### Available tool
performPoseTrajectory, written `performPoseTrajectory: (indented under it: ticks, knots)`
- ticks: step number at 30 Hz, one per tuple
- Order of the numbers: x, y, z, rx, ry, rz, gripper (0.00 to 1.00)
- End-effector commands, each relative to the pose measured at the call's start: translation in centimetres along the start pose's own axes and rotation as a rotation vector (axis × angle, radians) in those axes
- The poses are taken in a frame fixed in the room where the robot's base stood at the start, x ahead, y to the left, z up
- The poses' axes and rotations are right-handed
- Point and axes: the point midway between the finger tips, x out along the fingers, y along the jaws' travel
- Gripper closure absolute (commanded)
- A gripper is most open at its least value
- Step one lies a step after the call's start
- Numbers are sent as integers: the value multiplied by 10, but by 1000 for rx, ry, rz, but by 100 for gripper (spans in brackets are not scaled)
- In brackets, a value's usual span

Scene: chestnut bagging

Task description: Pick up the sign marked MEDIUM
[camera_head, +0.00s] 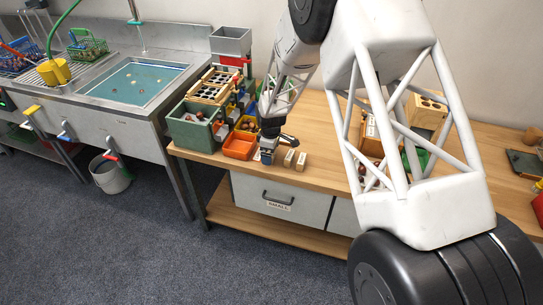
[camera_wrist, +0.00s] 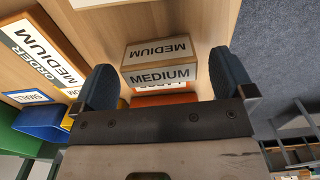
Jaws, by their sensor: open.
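The sign marked MEDIUM (camera_wrist: 160,72) is a small wooden block with white faces lettered MEDIUM. In the wrist view it lies between the two blue fingers of my gripper (camera_wrist: 166,88), with a visible gap on each side. My gripper is open and holds nothing. An orange-edged sign reading LARGE (camera_wrist: 165,87) is partly hidden behind the MEDIUM sign.
A board reading ORDER MEDIUM (camera_wrist: 35,45) and a blue bin (camera_wrist: 42,123) are at the left in the wrist view. An orange bin (camera_head: 238,147) and a green crate (camera_head: 190,130) stand left of my gripper.

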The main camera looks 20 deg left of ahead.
Motion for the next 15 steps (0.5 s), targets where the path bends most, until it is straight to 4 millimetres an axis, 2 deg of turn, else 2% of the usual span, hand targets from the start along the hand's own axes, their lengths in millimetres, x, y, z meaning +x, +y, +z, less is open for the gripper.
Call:
performPoseTrajectory:
  ticks: [6,15]
  knots:
    - [14,0,0,0,0,0,0]
    - [14,0,0,0,0,0,0]
